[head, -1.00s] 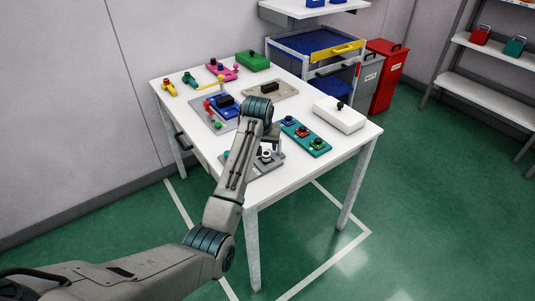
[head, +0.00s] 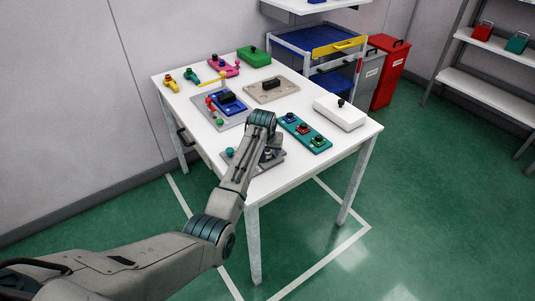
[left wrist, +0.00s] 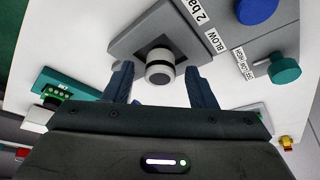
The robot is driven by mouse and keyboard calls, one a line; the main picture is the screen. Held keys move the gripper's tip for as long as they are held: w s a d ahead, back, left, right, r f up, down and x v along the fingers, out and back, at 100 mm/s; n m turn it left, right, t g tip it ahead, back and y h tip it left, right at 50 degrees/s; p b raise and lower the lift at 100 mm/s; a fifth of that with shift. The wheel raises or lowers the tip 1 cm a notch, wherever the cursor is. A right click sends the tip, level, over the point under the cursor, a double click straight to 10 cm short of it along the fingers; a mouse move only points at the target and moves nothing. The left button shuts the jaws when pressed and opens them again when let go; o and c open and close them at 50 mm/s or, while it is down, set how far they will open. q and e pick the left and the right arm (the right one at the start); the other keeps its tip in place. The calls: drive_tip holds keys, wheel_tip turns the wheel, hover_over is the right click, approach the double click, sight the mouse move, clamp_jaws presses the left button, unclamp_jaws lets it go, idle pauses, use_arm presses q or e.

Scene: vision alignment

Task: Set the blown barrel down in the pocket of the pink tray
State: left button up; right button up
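In the left wrist view a short white-and-black barrel (left wrist: 160,66) sits in a dark square recess of the grey blow station (left wrist: 124,47), labelled "BLOW". My left gripper (left wrist: 159,74) is open, its two fingers on either side of the barrel with gaps showing. In the head view my left gripper (head: 268,152) is over the grey station (head: 232,156) at the table's near edge, mostly hidden by my arm. The pink tray (head: 217,66) lies at the far left of the table, with small parts on it. My right gripper is not in view.
A teal tray (head: 315,142) with several small parts and a white box (head: 340,114) stand to the right. A blue unit on a grey plate (head: 225,103), a beige plate (head: 285,87) and a green box (head: 254,57) are farther back. The wrist view shows blue and teal knobs (left wrist: 284,68).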

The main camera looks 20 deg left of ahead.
use_arm(q)
drive_tip(key=c, duration=0.9)
